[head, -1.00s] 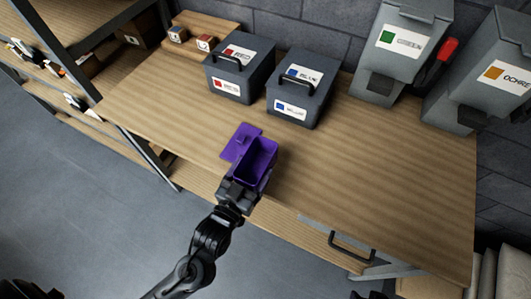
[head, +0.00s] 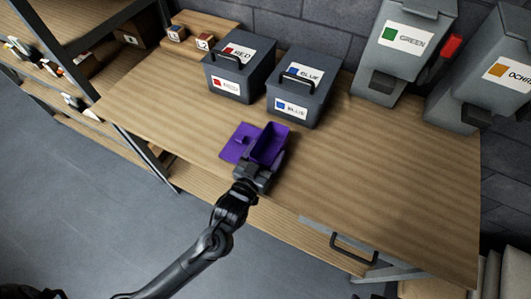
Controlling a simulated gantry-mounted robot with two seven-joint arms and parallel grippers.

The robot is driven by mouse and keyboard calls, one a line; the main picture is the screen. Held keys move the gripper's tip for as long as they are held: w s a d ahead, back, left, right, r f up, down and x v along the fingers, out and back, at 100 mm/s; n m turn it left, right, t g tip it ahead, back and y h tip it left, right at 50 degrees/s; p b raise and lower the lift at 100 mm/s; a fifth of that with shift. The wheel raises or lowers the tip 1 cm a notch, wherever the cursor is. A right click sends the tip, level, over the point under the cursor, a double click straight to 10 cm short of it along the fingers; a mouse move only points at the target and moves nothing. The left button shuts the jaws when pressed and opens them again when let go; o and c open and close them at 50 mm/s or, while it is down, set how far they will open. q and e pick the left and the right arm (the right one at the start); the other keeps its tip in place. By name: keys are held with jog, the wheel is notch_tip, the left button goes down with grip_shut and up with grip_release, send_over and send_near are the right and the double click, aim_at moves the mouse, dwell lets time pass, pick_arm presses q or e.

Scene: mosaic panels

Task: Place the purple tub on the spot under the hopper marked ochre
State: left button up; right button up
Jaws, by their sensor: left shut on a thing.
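The purple tub (head: 268,144) is an open box near the front edge of the bench. My left gripper (head: 262,168) is shut on the near side of the purple tub. A flat purple piece with a small knob, like a lid (head: 238,143), lies to the left of the tub. The hopper marked ochre (head: 495,75) is a grey box with an orange label at the far right, cut off by the picture edge. The bench spot under it (head: 464,124) is partly hidden by the hopper's spout. My right gripper is not visible.
Grey bins marked red (head: 240,85) and blue (head: 305,107) stand behind the tub. The hopper marked green (head: 385,88) with a red handle (head: 451,47) stands left of the ochre one. The bench (head: 390,180) is clear between tub and hoppers.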

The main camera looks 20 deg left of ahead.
pick_arm(q)
jog(key=shift+f, duration=0.15)
jog(key=o, duration=1)
jog(key=shift+s+r, duration=0.1)
jog(key=shift+r, duration=0.1)
jog(key=s+p, duration=0.1)
jog(key=s, duration=1)
jog(key=shift+s+a, duration=0.1)
jog(key=shift+s, duration=0.3)
